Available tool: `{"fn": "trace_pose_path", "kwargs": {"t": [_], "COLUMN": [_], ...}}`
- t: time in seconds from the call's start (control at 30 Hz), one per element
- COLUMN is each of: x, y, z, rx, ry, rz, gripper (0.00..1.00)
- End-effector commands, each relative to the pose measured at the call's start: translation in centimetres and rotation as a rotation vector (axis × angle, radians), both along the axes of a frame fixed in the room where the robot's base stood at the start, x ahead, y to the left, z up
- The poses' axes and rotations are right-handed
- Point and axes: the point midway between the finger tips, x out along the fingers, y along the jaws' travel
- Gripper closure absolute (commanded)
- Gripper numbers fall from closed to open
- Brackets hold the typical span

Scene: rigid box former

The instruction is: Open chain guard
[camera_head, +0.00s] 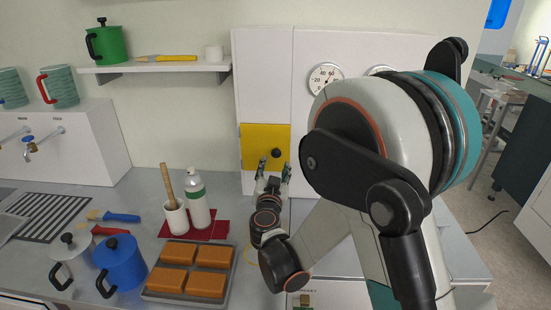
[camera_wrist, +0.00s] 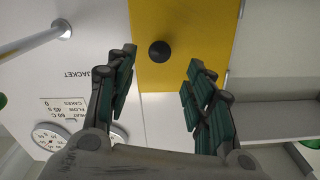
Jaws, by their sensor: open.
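The chain guard is most likely the yellow panel (camera_head: 258,140) on the front of the white cabinet, with a round black knob (camera_head: 276,153). The panel lies flat against the cabinet. In the wrist view the yellow panel (camera_wrist: 185,70) fills the top middle, and its black knob (camera_wrist: 160,51) is ahead of my fingers. My gripper (camera_head: 274,172) is just below the panel, pointing at it. In the wrist view my gripper (camera_wrist: 158,88) is open, with the knob between and beyond its green-padded fingertips. I see no contact with the knob.
The white cabinet (camera_head: 263,80) carries a dial gauge (camera_head: 325,79). On the counter stand a tray of orange-brown blocks (camera_head: 190,298), a blue pot (camera_head: 120,262), a white bottle (camera_head: 196,202) and a white cup (camera_head: 176,218). A shelf (camera_head: 155,68) is at upper left.

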Motion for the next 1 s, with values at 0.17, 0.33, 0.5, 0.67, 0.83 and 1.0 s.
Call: {"fn": "trace_pose_path", "kwargs": {"t": [0.17,0.33,0.5,0.67,0.83,1.0], "x": [3.6,6.1,7.5,7.8,7.8,7.8], "y": [-0.2,-0.3,-0.3,-0.3,-0.3,-0.3], "z": [-0.2,-0.1,-0.1,0.0,0.0,0.0], "rx": [0.000,0.000,0.000,0.000,0.000,0.000], "ry": [0.001,0.001,0.000,0.001,0.001,0.001], "rz": [-0.002,-0.002,-0.001,0.000,0.000,0.000], "gripper": [0.52,0.52,0.52,0.52,0.52,0.86]}}
